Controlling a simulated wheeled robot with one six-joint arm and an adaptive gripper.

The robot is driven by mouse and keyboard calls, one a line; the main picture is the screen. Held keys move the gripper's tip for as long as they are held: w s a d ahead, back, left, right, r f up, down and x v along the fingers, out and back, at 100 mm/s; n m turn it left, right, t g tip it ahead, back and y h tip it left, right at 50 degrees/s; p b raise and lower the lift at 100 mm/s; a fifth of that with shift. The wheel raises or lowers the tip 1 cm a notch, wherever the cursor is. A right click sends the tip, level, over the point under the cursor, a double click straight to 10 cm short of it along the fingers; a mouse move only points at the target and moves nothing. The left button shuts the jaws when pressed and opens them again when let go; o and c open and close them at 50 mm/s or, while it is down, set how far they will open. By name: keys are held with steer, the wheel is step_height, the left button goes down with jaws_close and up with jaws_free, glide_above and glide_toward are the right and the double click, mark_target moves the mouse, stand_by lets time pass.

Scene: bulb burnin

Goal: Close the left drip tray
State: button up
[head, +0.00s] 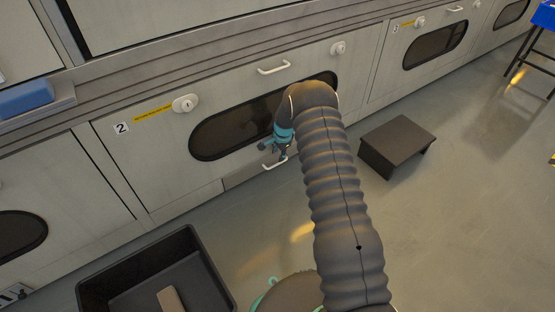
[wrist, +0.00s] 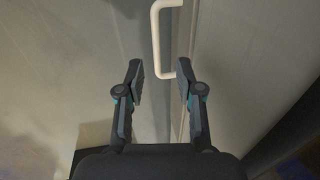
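A low grey tray front (head: 248,174) sits at the bottom of the bay marked 2, below its dark oval window. I cannot tell how far out it stands. Its pale loop handle (head: 275,163) is just below my gripper (head: 272,147) in the head view. In the wrist view the handle (wrist: 160,40) is at the top centre, ahead of the fingertips. My gripper (wrist: 160,84) is open, with a clear gap between its two fingers and nothing held. My arm hides the right part of the bay's lower edge.
A black bin (head: 205,262) with items inside stands on the floor at lower left. A dark step stool (head: 398,140) stands to the right of my arm. The door above has another loop handle (head: 274,68) and round white latches (head: 185,104). Floor between bin and stool is mostly clear.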

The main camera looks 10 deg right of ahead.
step_height(320, 180, up, 6)
steer(key=s, duration=0.1)
steer(key=shift+d, duration=0.25)
steer(key=shift+f, duration=0.1)
stand_by(0.3)
steer(key=s+n+g, duration=0.2)
steer(key=s+n, duration=0.3)
steer(key=s, duration=0.4)
steer(key=s+r+n+t+p, duration=0.2)
steer(key=s+r+n+p, duration=0.1)
steer(key=s+r, duration=1.6)
steer(key=s+r+n+t+p, duration=0.3)
steer(key=s+r+n, duration=0.2)
steer(key=s+r, duration=1.4)
step_height(320, 180, up, 8)
steer(key=shift+a+f+t+h, duration=0.2)
steer(key=shift+f+t+h, duration=0.1)
steer(key=shift+h, duration=0.1)
